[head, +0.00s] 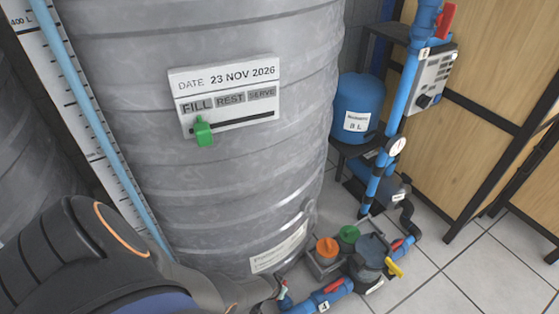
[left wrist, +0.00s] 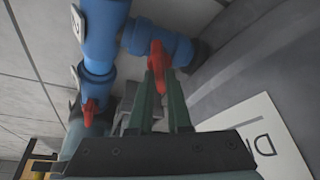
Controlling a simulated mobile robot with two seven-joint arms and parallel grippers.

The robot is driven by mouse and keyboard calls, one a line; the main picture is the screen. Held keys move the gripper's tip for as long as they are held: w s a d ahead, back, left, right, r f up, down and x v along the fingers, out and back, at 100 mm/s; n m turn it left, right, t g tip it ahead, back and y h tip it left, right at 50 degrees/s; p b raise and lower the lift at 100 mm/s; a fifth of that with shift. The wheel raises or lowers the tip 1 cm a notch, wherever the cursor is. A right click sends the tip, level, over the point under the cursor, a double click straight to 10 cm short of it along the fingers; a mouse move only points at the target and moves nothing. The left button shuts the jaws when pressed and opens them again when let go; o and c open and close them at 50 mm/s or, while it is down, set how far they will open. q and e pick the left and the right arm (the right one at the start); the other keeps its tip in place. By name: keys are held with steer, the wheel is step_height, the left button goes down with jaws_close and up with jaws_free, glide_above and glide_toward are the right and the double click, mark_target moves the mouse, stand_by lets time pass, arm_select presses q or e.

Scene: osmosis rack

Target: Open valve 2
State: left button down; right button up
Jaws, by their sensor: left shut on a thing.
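In the left wrist view a red valve handle (left wrist: 158,62) sits on a blue pipe fitting (left wrist: 165,45) beside the tank. My left gripper (left wrist: 159,84) is shut on this handle, its two dark fingers on either side of it. In the head view my left gripper (head: 281,287) is low at the tank's foot, mostly hidden behind my own arm, by a blue pipe (head: 341,288). A number tag (head: 323,306) is on that pipe, and a tag (left wrist: 75,22) shows in the wrist view. I cannot tell for sure which valve number the held handle has. My right gripper is not in view.
The large grey tank (head: 240,190) carries a date board (head: 226,94) with a green slider. Another red handle (left wrist: 90,112) is close to my gripper. Tiled floor (head: 480,265) is clear at right.

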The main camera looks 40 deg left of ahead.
arm_select(q)
steer(key=shift+n, duration=0.8)
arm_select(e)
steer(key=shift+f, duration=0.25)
arm_select(q)
steer(key=c, duration=0.9)
jaws_free()
steer(key=shift+o, duration=0.2)
steer(key=shift+y, duration=0.3)
steer(key=p+v, duration=1.1)
steer(key=v, duration=0.1)
steer(key=shift+r, duration=0.3)
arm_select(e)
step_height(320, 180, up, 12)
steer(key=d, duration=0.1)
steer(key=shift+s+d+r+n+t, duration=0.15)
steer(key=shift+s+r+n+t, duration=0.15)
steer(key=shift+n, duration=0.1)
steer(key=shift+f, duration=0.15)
